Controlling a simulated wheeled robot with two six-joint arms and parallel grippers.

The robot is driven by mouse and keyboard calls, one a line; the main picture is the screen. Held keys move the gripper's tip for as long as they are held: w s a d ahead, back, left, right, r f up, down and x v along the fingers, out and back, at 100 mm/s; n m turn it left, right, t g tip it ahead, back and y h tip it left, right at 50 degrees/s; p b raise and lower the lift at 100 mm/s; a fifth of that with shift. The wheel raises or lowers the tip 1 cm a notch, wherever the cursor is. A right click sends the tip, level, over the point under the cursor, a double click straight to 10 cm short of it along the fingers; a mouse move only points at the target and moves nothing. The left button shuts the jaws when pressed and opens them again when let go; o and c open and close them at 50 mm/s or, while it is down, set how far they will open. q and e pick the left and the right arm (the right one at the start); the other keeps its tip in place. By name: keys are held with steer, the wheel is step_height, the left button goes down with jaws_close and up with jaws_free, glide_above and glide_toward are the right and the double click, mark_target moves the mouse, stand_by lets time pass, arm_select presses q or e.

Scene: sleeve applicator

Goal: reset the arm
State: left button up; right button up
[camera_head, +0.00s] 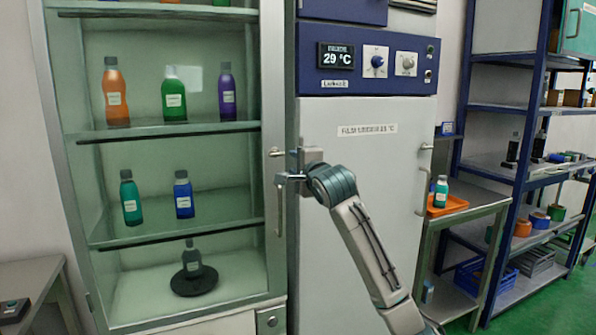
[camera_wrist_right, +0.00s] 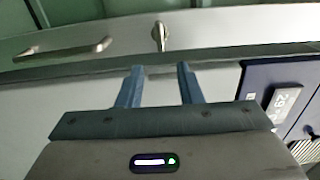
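My right arm reaches up from the lower right in the head view. My right gripper (camera_head: 283,179) is at the right edge of the glass-front cabinet (camera_head: 276,90), in front of its door frame. The right wrist view shows its two fingers (camera_wrist_right: 160,85) apart with nothing between them. A small metal latch (camera_wrist_right: 158,36) is beyond the fingertips, and a bar handle (camera_wrist_right: 62,48) is to the left; neither is gripped. In the head view the handle (camera_head: 281,212) hangs just below the gripper. My left gripper is in neither view.
The cabinet holds several bottles on shelves and a dark bottle (camera_head: 192,258) on a black disc (camera_head: 194,281). A white-doored unit (camera_head: 350,170) reading 29 °C stands behind my arm. A side table (camera_head: 480,205) carries an orange tray (camera_head: 455,207) with a teal bottle (camera_head: 441,190).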

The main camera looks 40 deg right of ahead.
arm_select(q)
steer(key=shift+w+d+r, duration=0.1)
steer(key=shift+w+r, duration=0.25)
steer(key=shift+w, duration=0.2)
arm_select(e)
steer(key=shift+s+a, duration=0.2)
steer(key=shift+s, duration=0.5)
